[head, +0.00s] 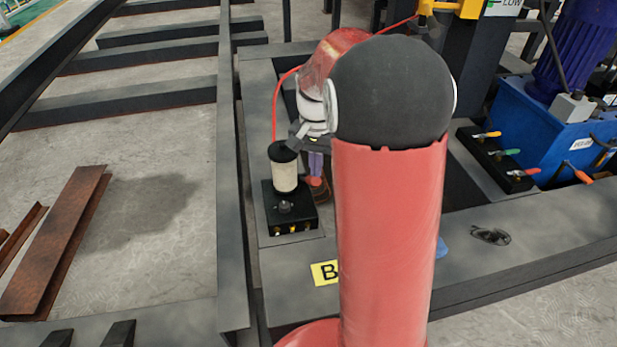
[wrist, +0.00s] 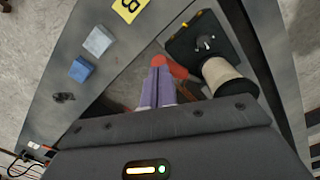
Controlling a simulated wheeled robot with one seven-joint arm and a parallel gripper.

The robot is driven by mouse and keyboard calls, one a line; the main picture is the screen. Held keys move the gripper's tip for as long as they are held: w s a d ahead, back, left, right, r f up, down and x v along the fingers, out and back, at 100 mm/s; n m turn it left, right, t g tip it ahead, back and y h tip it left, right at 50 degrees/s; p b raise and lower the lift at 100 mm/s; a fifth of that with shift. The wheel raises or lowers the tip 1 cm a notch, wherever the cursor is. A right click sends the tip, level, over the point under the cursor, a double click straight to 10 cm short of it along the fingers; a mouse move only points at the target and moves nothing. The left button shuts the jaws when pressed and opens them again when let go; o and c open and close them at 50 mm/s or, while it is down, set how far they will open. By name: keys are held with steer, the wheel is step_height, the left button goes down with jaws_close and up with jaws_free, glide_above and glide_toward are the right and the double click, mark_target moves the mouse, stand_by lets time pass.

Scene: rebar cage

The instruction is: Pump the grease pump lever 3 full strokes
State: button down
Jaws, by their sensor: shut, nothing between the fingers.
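The grease pump (head: 290,210) is a black box with a cream cylinder (head: 285,175) under a black cap, standing on the grey frame left of my arm. In the wrist view the pump (wrist: 204,42) and its cream cylinder (wrist: 226,78) are at the upper right. My gripper (head: 316,178) points down just right of the cylinder, its purple fingers together and empty. In the wrist view my gripper (wrist: 156,72) has a red rounded piece (wrist: 158,60) at its tips and more red (wrist: 179,71) to the right. I cannot tell whether these are the lever or whether the fingers touch them.
A yellow label with B (wrist: 129,8) and two blue blocks (wrist: 98,40) lie on the frame. A blue hydraulic unit (head: 545,125) and a black valve block with coloured handles (head: 500,155) stand at right. Rusty steel (head: 65,240) lies on the floor at left.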

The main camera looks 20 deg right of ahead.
steer(key=shift+s+f, duration=0.15)
steer(key=shift+f, duration=0.1)
steer(key=shift+s+a+f+b, duration=0.15)
steer(key=shift+s+f+b, duration=0.2)
steer(key=shift+s+f, duration=0.05)
stand_by(0.3)
steer(key=shift+s+f+b, duration=0.4)
steer(key=shift+s+f, duration=0.05)
steer(key=shift+f, duration=0.05)
steer(key=shift+a, duration=0.1)
steer(key=shift+s+f+b, duration=0.4)
steer(key=shift+f+b, duration=0.05)
steer(key=shift+f, duration=0.15)
steer(key=shift+s+a+f+b, duration=0.15)
steer(key=shift+s+f+b, duration=0.25)
steer(key=shift+f, duration=0.15)
